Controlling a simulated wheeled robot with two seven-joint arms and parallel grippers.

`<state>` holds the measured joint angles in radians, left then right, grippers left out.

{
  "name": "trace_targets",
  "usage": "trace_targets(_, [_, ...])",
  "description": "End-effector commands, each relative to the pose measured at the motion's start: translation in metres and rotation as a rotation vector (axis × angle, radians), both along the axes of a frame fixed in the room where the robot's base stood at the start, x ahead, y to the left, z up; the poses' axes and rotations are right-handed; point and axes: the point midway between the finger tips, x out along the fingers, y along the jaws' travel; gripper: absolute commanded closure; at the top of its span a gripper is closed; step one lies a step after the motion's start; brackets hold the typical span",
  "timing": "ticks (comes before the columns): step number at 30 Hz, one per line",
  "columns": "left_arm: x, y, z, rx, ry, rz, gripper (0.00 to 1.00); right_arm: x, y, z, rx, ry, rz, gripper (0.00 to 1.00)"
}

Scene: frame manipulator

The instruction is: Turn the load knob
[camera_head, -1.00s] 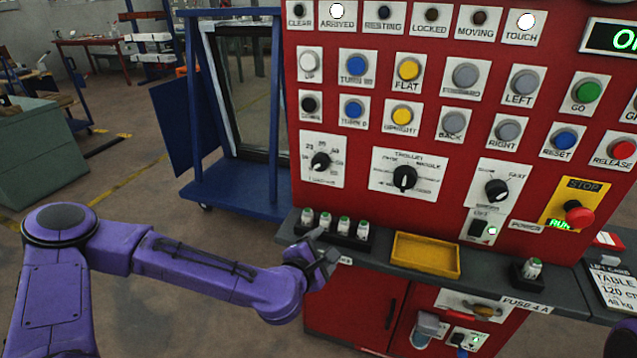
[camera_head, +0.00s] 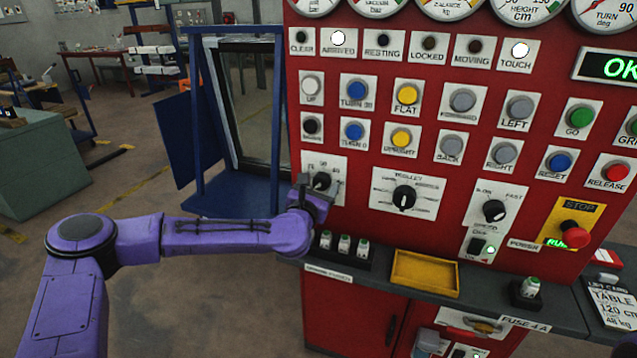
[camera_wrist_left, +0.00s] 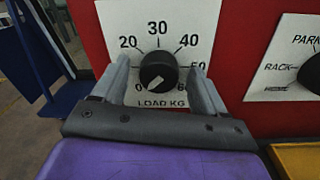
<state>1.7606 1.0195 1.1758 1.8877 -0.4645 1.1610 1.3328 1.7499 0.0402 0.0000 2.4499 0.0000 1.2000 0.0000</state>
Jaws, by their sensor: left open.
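The load knob (camera_wrist_left: 158,70) is a round black knob on a white plate marked LOAD KG in the left wrist view. Its white mark points to the lower left, toward the 0. The numbers 20, 30, 40, 50 show around it; the lower right one is partly covered. My left gripper (camera_wrist_left: 163,84) is open, with one finger on each side of the knob; I cannot tell whether they touch it. In the head view the load knob (camera_head: 321,181) is partly hidden by my left gripper (camera_head: 314,190). My right gripper is out of view.
The red panel holds a trolley knob (camera_head: 404,198), a speed knob (camera_head: 494,211), a red stop button (camera_head: 575,234) and rows of push buttons. A shelf below carries fuses (camera_head: 344,243) and a yellow tray (camera_head: 425,271). A blue frame cart (camera_head: 235,196) stands left of the panel.

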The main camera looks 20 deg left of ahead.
Motion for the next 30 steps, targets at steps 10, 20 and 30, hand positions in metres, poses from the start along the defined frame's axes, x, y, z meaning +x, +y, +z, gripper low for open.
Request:
trace_targets(10, [0.001, 0.0, -0.001, 0.0, 0.001, 0.0, 0.6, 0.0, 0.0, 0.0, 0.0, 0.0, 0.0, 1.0])
trace_targets(20, [0.001, 0.0, -0.001, 0.014, 0.001, 0.001, 0.84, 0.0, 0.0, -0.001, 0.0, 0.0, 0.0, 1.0])
trace_targets(30, [0.001, 0.0, -0.002, 0.182, 0.013, 0.001, 0.83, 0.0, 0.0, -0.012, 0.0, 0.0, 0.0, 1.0])
